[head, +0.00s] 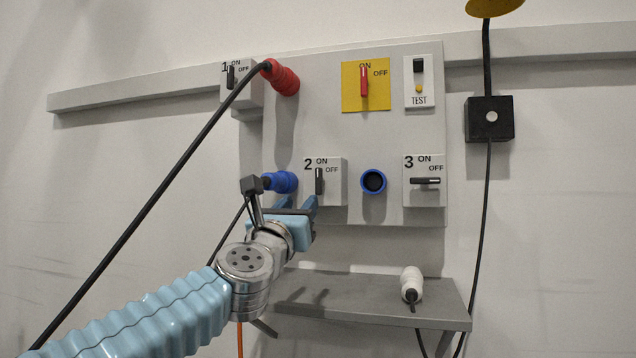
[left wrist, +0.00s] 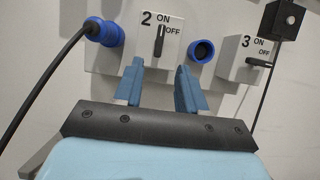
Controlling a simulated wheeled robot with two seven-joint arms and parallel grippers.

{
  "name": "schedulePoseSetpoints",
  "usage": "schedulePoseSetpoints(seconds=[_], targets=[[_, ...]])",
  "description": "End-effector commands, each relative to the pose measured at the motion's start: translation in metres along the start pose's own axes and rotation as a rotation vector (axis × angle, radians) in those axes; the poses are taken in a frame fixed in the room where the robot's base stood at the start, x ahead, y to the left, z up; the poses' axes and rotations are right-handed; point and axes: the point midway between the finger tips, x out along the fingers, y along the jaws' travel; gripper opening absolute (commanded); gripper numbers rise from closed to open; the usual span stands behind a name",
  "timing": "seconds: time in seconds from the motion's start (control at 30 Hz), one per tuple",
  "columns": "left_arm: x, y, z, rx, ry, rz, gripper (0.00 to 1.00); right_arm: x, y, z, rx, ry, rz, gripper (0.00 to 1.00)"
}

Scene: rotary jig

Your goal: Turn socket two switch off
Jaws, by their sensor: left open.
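The socket two switch (head: 319,181) is a dark handle on a light grey box marked 2, ON and OFF. The handle stands upright, at ON. It also shows in the left wrist view (left wrist: 159,41), a little beyond and between my fingertips. My left gripper (head: 298,202) is open and empty, just below and in front of the switch box. Its two blue fingers show in the left wrist view (left wrist: 158,68), apart from the handle. My right gripper is in neither view.
A blue plug (head: 283,182) with a cable sits left of the switch box, and an empty blue socket (head: 373,181) is to its right. Switch three (head: 425,181) lies horizontal. A grey shelf (head: 350,298) below carries a white plug (head: 411,283). A black cable hangs at right.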

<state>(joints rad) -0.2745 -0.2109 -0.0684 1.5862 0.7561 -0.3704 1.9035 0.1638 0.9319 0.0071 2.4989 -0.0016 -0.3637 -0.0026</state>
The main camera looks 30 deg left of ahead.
Motion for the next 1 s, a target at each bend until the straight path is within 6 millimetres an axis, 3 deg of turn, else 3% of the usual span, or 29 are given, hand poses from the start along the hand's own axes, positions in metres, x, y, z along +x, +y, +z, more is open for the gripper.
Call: schedulePoseSetpoints(seconds=[0.3, 0.5, 0.93, 1.0], targets=[[0.076, -0.001, 0.002, 0.004, 0.003, 0.000, 0.40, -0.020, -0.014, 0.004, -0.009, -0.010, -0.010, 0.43], [0.108, 0.000, 0.001, 0.003, 0.003, 0.000, 0.40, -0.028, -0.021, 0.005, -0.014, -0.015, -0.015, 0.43], [0.119, 0.000, -0.001, 0.002, 0.002, -0.001, 0.40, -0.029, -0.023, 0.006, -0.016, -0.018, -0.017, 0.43], [0.119, 0.000, -0.001, 0.002, 0.002, -0.001, 0.31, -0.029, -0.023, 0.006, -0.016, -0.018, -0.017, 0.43]])
